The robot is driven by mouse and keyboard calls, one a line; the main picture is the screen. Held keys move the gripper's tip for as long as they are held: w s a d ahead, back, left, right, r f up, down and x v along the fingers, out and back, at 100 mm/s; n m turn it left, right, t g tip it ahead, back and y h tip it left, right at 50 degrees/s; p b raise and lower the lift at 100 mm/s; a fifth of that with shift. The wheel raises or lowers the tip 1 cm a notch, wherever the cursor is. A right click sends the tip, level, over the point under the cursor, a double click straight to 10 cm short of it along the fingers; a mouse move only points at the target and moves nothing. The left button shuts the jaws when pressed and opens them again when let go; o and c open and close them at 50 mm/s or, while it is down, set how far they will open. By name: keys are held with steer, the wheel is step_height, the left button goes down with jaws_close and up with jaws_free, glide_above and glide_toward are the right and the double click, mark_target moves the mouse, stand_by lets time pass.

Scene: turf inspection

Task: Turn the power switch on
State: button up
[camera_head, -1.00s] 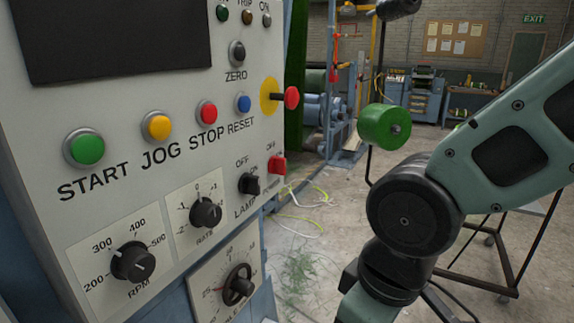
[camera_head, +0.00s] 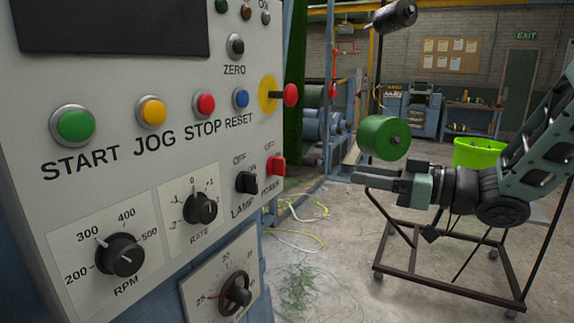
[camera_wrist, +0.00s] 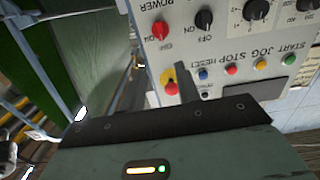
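The power switch (camera_head: 277,166) is a small red knob at the right edge of the grey control panel (camera_head: 130,190), right of the black lamp switch (camera_head: 247,182). In the wrist view the power switch (camera_wrist: 160,30) shows upside down near the top, with the POWER label above it. I cannot tell its setting. My gripper (camera_head: 355,175) is to the right of the panel in the head view, apart from it, with its fingers pointing left. The fingers lie close together in view, and any gap is unclear. In the wrist view a dark finger (camera_wrist: 184,82) points toward the panel. I see nothing held.
A red emergency button (camera_head: 291,95) on a yellow disc sticks out above the power switch. START, JOG, STOP and RESET buttons and several dials fill the panel. A green roller (camera_head: 384,138) and a wheeled metal frame (camera_head: 440,280) stand behind my gripper. Air between gripper and panel looks clear.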

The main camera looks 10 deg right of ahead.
mark_target(279, 167)
steer(key=p+x, duration=0.4)
steer(key=x, duration=1.3)
steer(key=shift+a+r, duration=0.2)
steer(key=shift+r, duration=0.05)
steer(key=shift+s, duration=0.1)
jaws_close()
